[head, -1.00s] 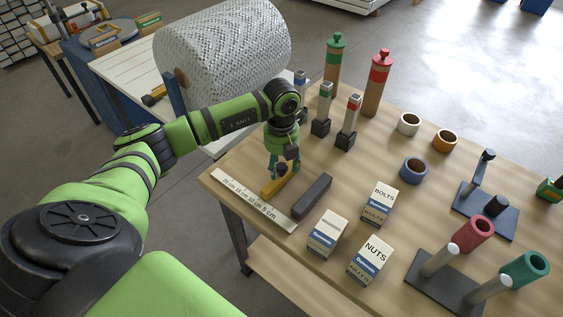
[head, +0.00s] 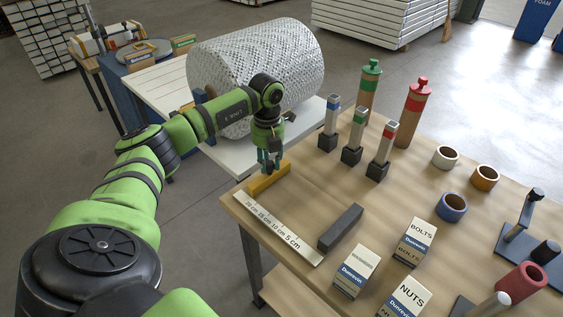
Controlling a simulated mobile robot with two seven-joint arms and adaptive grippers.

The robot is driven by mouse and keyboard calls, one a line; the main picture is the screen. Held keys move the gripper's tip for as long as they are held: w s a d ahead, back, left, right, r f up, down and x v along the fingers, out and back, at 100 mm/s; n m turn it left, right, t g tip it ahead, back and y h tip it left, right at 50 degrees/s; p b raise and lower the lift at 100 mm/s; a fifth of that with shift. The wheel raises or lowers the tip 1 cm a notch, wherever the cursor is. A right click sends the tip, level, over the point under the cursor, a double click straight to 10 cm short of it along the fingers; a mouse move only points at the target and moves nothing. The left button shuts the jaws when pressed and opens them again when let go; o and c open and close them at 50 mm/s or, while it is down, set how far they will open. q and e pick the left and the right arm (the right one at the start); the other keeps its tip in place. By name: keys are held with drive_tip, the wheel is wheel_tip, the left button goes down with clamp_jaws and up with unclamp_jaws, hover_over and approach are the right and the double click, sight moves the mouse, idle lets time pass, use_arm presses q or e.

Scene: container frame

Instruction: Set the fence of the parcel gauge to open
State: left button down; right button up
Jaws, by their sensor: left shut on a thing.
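The parcel gauge lies at the table's left corner. Its white scale (head: 277,229) is marked from 5 cm near the front to 20 cm at the far left end. A dark grey block (head: 341,227) stands across the low end of the scale. The yellow fence (head: 262,184) stands at the far, high end, with a wide gap of bare table between it and the block. My left gripper (head: 268,165) points down and is shut on the fence; its fingers hide part of the fence's top. My right gripper is not in view.
A large bubble-wrap roll (head: 256,70) lies on a white table behind my left arm.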

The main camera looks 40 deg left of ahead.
use_arm(q)
drive_tip(key=shift+a, duration=0.4)
drive_tip(key=shift+d+r, duration=0.1)
drive_tip(key=shift+d, duration=0.05)
drive_tip(key=c, duration=0.9)
unclamp_jaws()
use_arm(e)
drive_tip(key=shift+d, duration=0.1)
